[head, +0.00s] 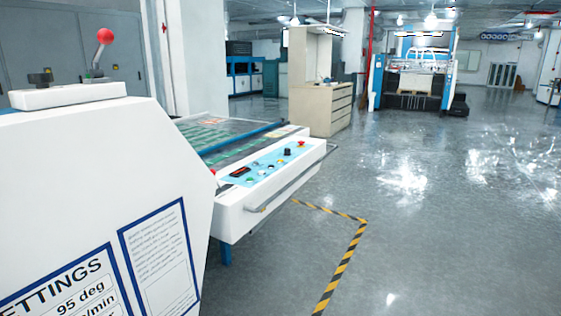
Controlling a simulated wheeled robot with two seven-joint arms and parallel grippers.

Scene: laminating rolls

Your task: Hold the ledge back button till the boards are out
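A control panel (268,168) is on the front edge of the white laminating machine (100,185). It carries several small buttons and knobs, a dark display and a red button (301,144) at its far right end. I cannot read the labels, so I cannot tell which is the ledge back button. Green boards (205,135) appear to lie on the machine's flat bed behind the panel, with a blue bar (240,138) across it. Neither of my grippers is in view.
A rail (290,183) runs along the machine's front. A red-knobbed lever (105,37) stands on its near housing. Yellow-black floor tape (345,262) marks a corner beside it. A beige cabinet (320,85) and a blue-white machine (415,75) stand farther back. The floor at right is clear.

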